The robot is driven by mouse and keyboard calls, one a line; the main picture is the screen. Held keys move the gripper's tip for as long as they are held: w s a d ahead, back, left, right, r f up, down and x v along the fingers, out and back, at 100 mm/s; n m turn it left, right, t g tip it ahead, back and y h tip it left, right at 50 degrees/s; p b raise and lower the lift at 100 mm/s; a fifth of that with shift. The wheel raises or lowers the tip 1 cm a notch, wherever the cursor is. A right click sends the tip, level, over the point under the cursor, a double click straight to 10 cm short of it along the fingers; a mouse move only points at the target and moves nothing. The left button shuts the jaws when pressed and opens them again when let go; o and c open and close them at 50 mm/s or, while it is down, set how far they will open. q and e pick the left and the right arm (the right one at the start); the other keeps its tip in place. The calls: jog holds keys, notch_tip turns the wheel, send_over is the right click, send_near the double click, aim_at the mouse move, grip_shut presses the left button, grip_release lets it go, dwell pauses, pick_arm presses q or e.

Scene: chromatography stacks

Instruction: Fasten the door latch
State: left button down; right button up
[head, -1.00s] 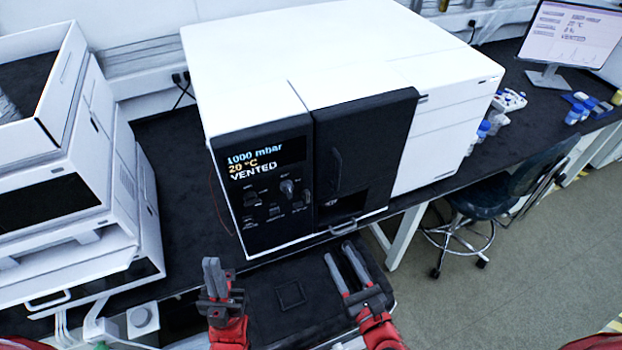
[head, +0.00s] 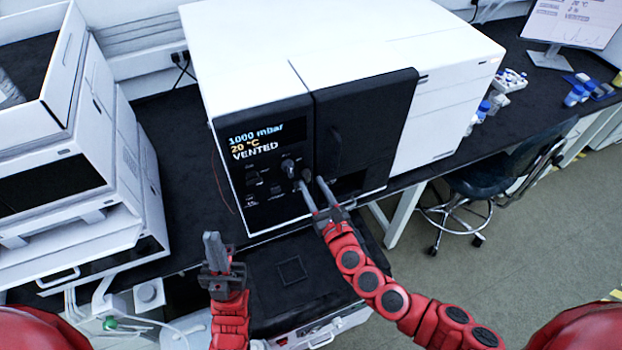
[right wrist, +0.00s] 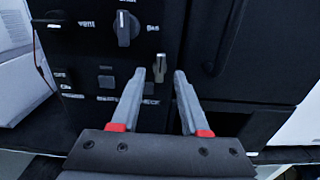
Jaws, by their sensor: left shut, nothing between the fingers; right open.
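The black door (head: 362,125) of the white instrument is shut, with its dark handle (head: 335,145) near its left edge. In the right wrist view a small pale latch lever (right wrist: 158,68) stands nearly upright beside the door's left edge, below and right of a round knob (right wrist: 126,28). My open right gripper (head: 311,183) reaches toward the panel. In the wrist view its fingertips (right wrist: 159,75) lie either side of the lever; contact cannot be told. My left gripper (head: 212,236) is shut and empty, low in front of the instrument.
The control panel's screen (head: 264,138) reads 1000 mbar, 20 °C, VENTED. White stacked modules (head: 70,150) stand at the left. A chair (head: 490,185) is at the right, and vials (head: 485,108) stand on the bench behind it. A black surface lies below the instrument.

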jog(key=shift+x, duration=1.05)
grip_shut()
